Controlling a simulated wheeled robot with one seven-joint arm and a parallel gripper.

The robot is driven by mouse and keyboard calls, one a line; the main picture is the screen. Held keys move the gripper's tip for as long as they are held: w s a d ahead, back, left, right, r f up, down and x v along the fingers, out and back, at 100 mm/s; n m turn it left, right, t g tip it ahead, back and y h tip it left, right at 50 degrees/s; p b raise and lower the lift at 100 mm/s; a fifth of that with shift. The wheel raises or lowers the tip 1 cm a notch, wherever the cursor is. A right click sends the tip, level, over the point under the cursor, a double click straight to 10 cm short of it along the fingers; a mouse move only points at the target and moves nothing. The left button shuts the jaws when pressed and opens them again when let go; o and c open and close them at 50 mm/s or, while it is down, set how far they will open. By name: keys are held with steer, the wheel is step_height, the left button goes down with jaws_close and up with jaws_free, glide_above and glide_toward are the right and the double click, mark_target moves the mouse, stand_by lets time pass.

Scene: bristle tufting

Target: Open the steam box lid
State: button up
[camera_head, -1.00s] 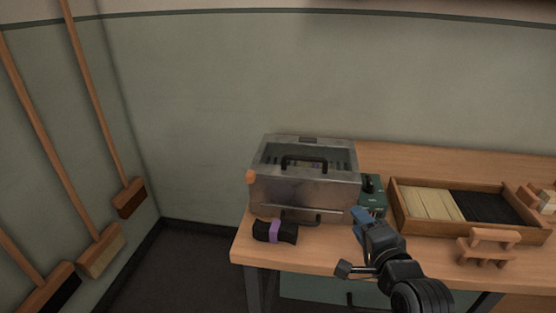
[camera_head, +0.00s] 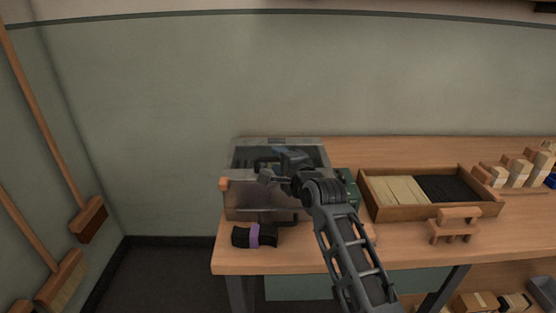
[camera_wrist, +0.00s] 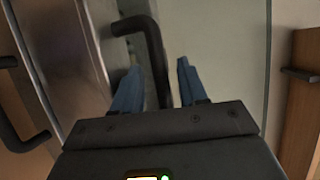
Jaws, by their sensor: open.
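The steam box (camera_head: 245,200) is a metal box with a dark glass panel in its lid (camera_head: 310,150), standing near the left end of the workbench. The lid looks shut. My gripper (camera_head: 280,163) is over the lid and hides much of it and part of its black handle. In the wrist view the blue fingers of my gripper (camera_wrist: 157,72) are open. The black lid handle (camera_wrist: 154,45) shows between them, with space on its right side. I cannot tell whether a finger touches it. Another black handle (camera_wrist: 18,125) shows at the left.
A black roll with a purple band (camera_head: 254,236) lies in front of the box. A green unit (camera_head: 346,188) stands at its right. Farther right are a wooden tray (camera_head: 385,211) of bristles and a small wooden stand (camera_head: 455,226). Brooms (camera_head: 88,218) lean at the left.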

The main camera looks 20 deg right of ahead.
steer(key=shift+w, duration=0.35)
steer(key=shift+f, duration=0.1)
jaws_close()
stand_by(0.4)
